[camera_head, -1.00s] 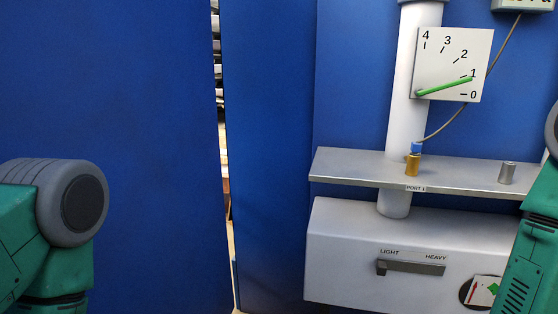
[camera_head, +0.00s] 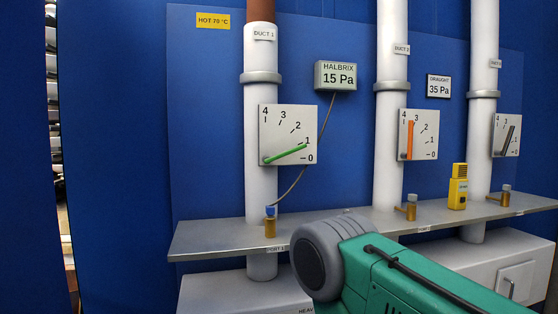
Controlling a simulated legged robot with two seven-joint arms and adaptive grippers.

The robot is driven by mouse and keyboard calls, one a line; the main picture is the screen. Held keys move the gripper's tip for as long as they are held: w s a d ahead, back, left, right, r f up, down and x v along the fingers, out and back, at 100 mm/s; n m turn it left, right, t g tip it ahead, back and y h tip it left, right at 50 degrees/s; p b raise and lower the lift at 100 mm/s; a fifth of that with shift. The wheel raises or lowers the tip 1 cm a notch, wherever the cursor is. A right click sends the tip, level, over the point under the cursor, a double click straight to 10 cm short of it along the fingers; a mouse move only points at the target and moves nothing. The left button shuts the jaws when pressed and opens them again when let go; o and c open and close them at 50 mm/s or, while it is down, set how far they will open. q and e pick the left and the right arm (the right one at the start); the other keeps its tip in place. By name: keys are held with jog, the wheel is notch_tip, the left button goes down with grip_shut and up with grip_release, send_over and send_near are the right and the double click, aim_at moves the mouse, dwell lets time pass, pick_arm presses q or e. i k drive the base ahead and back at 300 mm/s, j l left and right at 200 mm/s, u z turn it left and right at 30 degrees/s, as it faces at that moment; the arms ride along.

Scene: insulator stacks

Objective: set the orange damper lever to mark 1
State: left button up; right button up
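The orange damper lever (camera_head: 410,140) is on the white dial plate (camera_head: 425,121) of the middle duct (camera_head: 389,62), labelled DUCT 2. The lever stands nearly upright and points close to mark 4. Marks 3, 2, 1 and 0 run down to its right. My arm, green with a grey rounded joint, comes in from the lower right, in front of the shelf and below the dials. It is apart from the lever in the picture. Neither gripper shows in this view.
The left duct has a green lever (camera_head: 285,155) near mark 1; the right duct has a dark lever (camera_head: 508,140). A metal shelf (camera_head: 215,238) runs below the dials, with brass port fittings and a yellow device (camera_head: 458,187). A HALBRIX display (camera_head: 336,76) reads 15 Pa.

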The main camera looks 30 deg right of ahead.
aim_at(408, 155)
jog(key=z, duration=1.7)
